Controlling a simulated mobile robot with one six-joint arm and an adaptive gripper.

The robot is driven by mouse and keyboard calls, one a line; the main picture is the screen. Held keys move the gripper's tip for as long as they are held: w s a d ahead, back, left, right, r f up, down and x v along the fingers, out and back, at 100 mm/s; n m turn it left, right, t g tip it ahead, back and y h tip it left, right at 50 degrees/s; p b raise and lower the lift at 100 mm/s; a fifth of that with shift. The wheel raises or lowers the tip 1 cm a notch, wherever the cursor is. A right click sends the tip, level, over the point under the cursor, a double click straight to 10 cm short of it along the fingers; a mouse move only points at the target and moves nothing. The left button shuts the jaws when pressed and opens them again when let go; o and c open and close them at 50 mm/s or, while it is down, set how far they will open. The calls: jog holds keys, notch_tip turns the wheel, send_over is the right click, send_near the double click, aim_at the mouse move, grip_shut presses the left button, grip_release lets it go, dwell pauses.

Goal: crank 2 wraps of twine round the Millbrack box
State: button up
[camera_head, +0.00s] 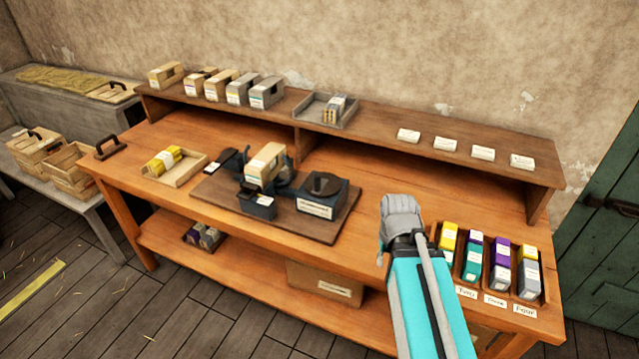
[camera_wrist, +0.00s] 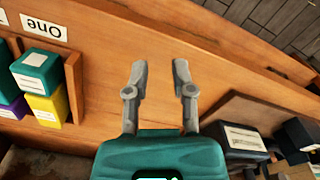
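A dark press (camera_head: 257,203) stands on a brown board in the middle of the bench. A tan box (camera_head: 266,160) with a white label sits upright in it. The label is too small to read, so I cannot tell whether it is the Millbrack box. A dark round part (camera_head: 323,183) tops the block at the press's right; I cannot make out a crank handle or any twine. My gripper (camera_head: 399,210) is right of the press, above the bench. In the wrist view my gripper (camera_wrist: 160,70) is open and empty, fingers apart over bare wood.
A rack of coloured blocks (camera_head: 502,268) stands at the bench's right end. A wooden tray with yellow blocks (camera_head: 190,172) is left of the press. The raised shelf (camera_head: 380,135) behind holds several boxes, a tray and white cards. Bare bench lies between press and rack.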

jog(key=shift+o, duration=1.4)
jog(key=w+a+r+n+p, duration=0.2)
jog(key=w+r+n+p, duration=0.2)
jog(key=w+n, duration=0.1)
jog(key=shift+w+a+r+n, duration=0.2)
jog(key=shift+w+a+n, duration=0.1)
jog(key=shift+w+a, duration=0.1)
notch_tip(320, 180, up, 15)
jog(key=n+p, duration=1.5)
jog(key=n, duration=0.9)
send_over(317, 176)
jog(key=shift+f, duration=0.2)
jog(key=shift+f, duration=0.1)
notch_tip(317, 176, down, 14)
jog(key=b, duration=1.4)
jog(key=shift+r, duration=0.2)
grip_shut()
